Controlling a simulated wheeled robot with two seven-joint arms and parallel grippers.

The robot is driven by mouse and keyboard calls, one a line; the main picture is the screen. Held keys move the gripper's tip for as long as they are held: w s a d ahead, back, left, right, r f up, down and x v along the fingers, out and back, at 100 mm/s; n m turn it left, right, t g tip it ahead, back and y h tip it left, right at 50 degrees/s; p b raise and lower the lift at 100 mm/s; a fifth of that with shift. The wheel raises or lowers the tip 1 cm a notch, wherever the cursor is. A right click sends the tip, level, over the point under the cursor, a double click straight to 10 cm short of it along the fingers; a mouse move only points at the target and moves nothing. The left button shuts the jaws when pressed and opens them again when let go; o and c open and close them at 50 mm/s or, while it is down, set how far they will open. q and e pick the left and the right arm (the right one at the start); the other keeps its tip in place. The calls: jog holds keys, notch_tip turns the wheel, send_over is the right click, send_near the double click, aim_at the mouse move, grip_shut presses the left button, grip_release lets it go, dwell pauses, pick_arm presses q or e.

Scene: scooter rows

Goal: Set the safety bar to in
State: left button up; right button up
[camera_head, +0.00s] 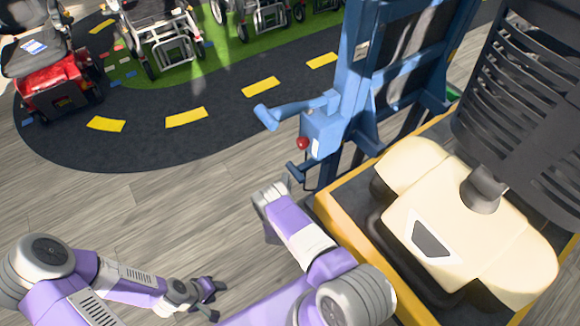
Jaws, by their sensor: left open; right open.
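A blue upright frame (340,100) stands on the yellow-edged machine at the right. A blue bar (290,110) sticks out from it to the left, ending in a thick rounded grip; I cannot tell for sure whether it is the safety bar. Below it are a blue box (322,132) with a red knob (303,143) and a smaller blue lever (297,171). My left gripper (212,297) is open and empty over the floor at bottom centre-left.
The yellow platform edge (340,235) lies close to my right arm. A red scooter (55,80) and wheelchairs (168,40) stand at the back. The wooden floor (130,205) is clear.

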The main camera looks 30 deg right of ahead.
aim_at(290, 166)
jog(key=b+x, duration=0.2)
jog(key=x, duration=0.5)
jog(key=shift+w+d+r, duration=0.15)
jog(key=shift+w+r, duration=0.05)
jog(key=shift+c, duration=0.2)
grip_shut()
